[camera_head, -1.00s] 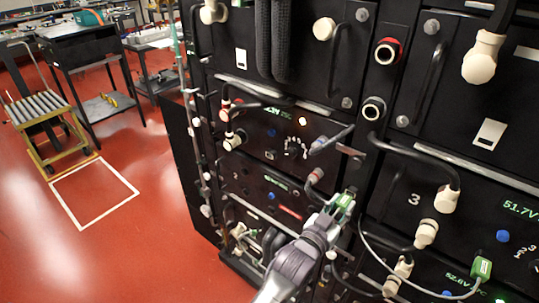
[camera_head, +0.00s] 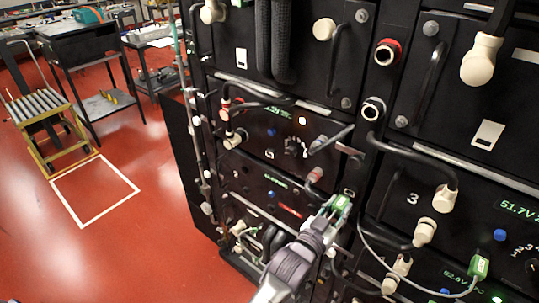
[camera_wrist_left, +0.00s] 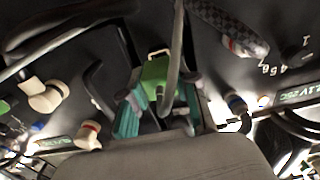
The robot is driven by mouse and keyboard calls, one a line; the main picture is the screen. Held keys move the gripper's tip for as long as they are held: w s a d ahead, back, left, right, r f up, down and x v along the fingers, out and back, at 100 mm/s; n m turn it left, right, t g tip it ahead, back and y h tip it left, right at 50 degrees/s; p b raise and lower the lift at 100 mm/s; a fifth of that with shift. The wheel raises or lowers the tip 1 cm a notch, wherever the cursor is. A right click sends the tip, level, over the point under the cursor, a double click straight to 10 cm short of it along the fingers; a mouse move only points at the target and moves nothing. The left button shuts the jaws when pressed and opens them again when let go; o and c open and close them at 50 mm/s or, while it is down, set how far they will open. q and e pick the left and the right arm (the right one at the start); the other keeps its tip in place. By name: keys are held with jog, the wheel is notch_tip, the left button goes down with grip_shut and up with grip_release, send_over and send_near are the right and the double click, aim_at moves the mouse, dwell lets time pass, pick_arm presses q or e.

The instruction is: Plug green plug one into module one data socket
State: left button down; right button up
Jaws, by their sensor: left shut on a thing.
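My left gripper (camera_head: 334,212) is shut on a green plug (camera_head: 343,203) in front of the black battery rack. In the left wrist view, the plug (camera_wrist_left: 157,78) sits between the teal-padded fingers of the gripper (camera_wrist_left: 155,105), with a grey cable running up across it. A pale rectangular outline shows just beyond the plug's front; I cannot tell whether it is the plug's nose or a socket. I cannot tell which socket is the module one data socket. Another green plug (camera_head: 480,267) is at the lower right on a pale cable. My right gripper is not in view.
Black cables with cream connectors (camera_head: 424,232) stand out from the modules around the gripper. A black handle (camera_head: 432,80) is above right. A yellow roller cart (camera_head: 45,115) and dark workbench (camera_head: 75,45) stand at the left, with open red floor between them and the rack.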

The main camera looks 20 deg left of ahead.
pick_arm(q)
jog(key=shift+p+v, duration=0.75)
jog(key=shift+v, duration=0.5)
jog(key=shift+p+v, duration=0.55)
jog(key=shift+v, duration=0.65)
